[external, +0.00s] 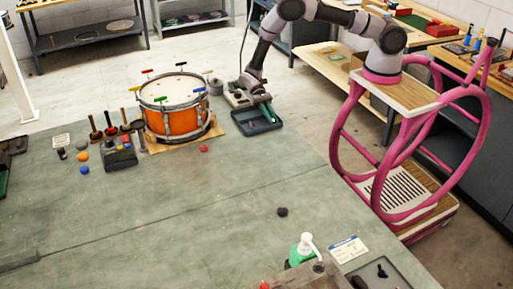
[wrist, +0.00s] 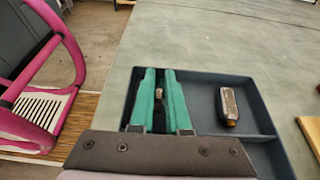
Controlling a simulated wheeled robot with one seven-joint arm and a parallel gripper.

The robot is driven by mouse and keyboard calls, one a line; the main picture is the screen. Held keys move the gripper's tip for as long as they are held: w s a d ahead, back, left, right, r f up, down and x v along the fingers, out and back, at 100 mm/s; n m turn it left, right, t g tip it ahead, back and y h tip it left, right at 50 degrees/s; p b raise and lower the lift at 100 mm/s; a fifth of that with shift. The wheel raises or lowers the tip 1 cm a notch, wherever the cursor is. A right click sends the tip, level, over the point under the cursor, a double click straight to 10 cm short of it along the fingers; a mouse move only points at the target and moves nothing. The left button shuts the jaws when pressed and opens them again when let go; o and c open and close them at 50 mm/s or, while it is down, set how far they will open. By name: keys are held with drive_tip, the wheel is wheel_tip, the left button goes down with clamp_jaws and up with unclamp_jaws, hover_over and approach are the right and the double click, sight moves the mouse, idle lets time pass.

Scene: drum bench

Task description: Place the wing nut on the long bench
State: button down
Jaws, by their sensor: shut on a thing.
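My gripper (wrist: 159,76) shows in the wrist view with its two teal fingers close together, shut on a small brownish-metal piece, seemingly the wing nut (wrist: 158,93). Most of the piece is hidden between the fingers. In the external view my gripper (external: 267,108) is low over the dark tray at the bench's far edge, and the wing nut cannot be made out there. The long bench (external: 170,225) has a worn grey-green top, which also fills the upper right of the wrist view (wrist: 230,40).
The dark blue divided tray (wrist: 205,75) lies below my gripper; a dark metal block (wrist: 230,105) sits in it. An orange drum (external: 176,117) stands left of the tray. A green bottle (external: 302,250) stands at the front. The middle of the bench is mostly clear.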

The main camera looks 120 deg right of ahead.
drive_tip(key=shift+f, duration=0.25)
drive_tip(key=c, duration=0.8)
unclamp_jaws()
